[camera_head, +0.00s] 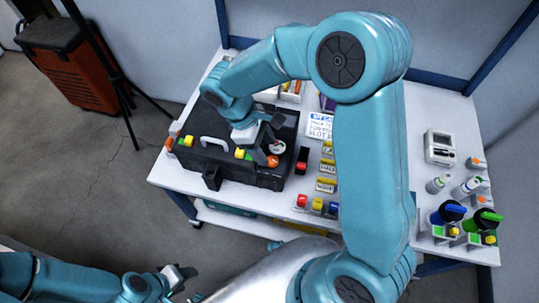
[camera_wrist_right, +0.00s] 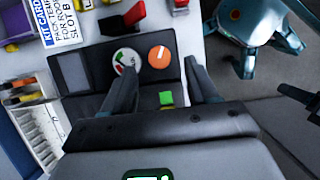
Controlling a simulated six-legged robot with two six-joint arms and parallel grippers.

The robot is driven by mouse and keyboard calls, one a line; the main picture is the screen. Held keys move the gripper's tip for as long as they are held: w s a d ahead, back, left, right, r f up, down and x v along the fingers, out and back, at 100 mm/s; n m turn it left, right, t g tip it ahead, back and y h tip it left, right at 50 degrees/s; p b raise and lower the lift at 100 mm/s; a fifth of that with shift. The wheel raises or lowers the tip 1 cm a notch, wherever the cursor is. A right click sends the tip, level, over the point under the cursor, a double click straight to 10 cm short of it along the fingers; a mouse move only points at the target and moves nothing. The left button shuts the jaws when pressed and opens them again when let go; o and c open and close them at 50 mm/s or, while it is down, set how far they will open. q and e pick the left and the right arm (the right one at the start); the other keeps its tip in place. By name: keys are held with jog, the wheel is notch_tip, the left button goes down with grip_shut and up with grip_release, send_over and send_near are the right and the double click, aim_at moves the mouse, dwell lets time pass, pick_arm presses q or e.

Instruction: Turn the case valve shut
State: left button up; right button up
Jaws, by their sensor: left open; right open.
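The black case (camera_head: 215,172) stands on the left part of the white table. Its orange round valve knob (camera_wrist_right: 159,57) carries a pale pointer line and sits beside a round dial gauge (camera_wrist_right: 125,61). In the head view the knob (camera_head: 272,161) shows near the case's right end. My right gripper (camera_head: 262,143) is over the case, just above the knob. In the wrist view its open fingers (camera_wrist_right: 158,68) lie on either side of the knob, with no clear contact. My left gripper (camera_head: 178,279) is open and empty, low at the left, away from the table.
A red-and-black lever (camera_head: 302,160) stands right of the case, near a kit card (camera_head: 321,126) and labelled yellow blocks (camera_head: 326,177). Blue and green knobs (camera_head: 452,212) are at the right end.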

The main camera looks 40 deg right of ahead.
aim_at(272, 159)
jog(key=x, duration=0.4)
jog(key=shift+w, duration=0.15)
jog(key=shift+f, duration=0.2)
jog(key=c, duration=1)
jog(key=shift+c, duration=0.2)
